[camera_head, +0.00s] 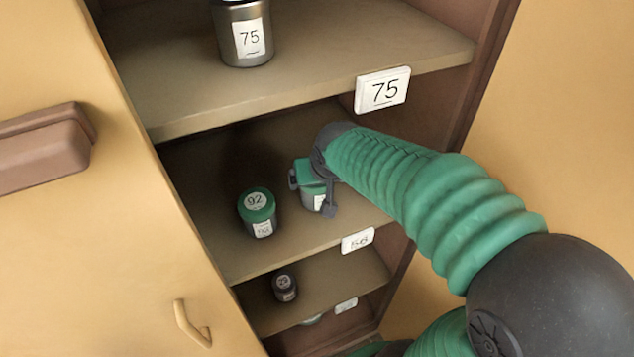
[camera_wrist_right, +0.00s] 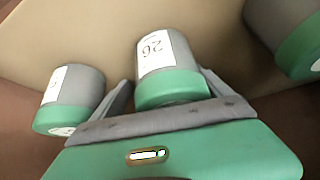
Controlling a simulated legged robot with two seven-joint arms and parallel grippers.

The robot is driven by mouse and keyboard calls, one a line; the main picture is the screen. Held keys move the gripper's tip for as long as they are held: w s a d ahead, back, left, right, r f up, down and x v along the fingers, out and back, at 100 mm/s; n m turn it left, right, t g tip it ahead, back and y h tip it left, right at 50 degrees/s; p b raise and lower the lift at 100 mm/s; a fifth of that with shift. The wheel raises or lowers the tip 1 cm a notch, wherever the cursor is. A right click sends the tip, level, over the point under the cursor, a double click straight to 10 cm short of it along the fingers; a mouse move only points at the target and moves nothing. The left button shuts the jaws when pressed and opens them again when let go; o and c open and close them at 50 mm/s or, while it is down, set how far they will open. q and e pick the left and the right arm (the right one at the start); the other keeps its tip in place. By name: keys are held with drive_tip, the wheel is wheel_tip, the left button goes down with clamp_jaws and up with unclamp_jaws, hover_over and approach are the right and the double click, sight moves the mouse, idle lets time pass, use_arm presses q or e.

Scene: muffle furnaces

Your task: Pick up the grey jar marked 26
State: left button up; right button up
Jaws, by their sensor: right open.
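The grey jar marked 26 (camera_wrist_right: 160,55) has a green lid and a white label, and it appears upside down in the right wrist view. My right gripper (camera_wrist_right: 165,95) is open, with one finger on each side of this jar near its lid; whether they touch it I cannot tell. In the head view my right gripper (camera_head: 311,190) reaches onto the middle shelf and mostly hides the jar there; a bit of grey body and white label (camera_head: 319,202) shows. My left gripper is not in view.
A green-lidded jar marked 92 (camera_head: 258,212) stands left of my gripper on the same shelf. A jar marked 75 (camera_head: 243,35) stands on the shelf above, a dark jar (camera_head: 285,288) below. In the wrist view, grey jars flank the gripper at left (camera_wrist_right: 72,98) and right (camera_wrist_right: 290,35).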

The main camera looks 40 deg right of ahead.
sight(312, 197)
drive_tip(key=a, duration=0.1)
drive_tip(key=a+r, duration=0.1)
drive_tip(key=a, duration=0.1)
drive_tip(key=shift+s+r, duration=0.2)
drive_tip(key=shift+s, duration=0.15)
drive_tip(key=c, duration=0.4)
drive_tip(key=shift+w+a, duration=0.15)
drive_tip(key=shift+a, duration=0.05)
drive_tip(key=shift+c, duration=1.2)
drive_tip(key=shift+f, duration=0.1)
drive_tip(key=shift+c, duration=1.2)
drive_tip(key=shift+s+d+f, duration=0.1)
drive_tip(key=shift+d+f, duration=0.05)
drive_tip(key=shift+d, duration=0.35)
drive_tip(key=shift+s+d+f, duration=0.1)
drive_tip(key=shift+d, duration=0.35)
drive_tip(key=c, duration=0.7)
drive_tip(key=shift+c, duration=0.9)
drive_tip(key=shift+a, duration=0.3)
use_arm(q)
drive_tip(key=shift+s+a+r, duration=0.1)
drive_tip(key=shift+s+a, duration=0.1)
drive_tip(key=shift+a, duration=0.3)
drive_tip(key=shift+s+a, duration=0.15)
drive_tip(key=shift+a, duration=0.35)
use_arm(e)
drive_tip(key=shift+a+r, duration=0.15)
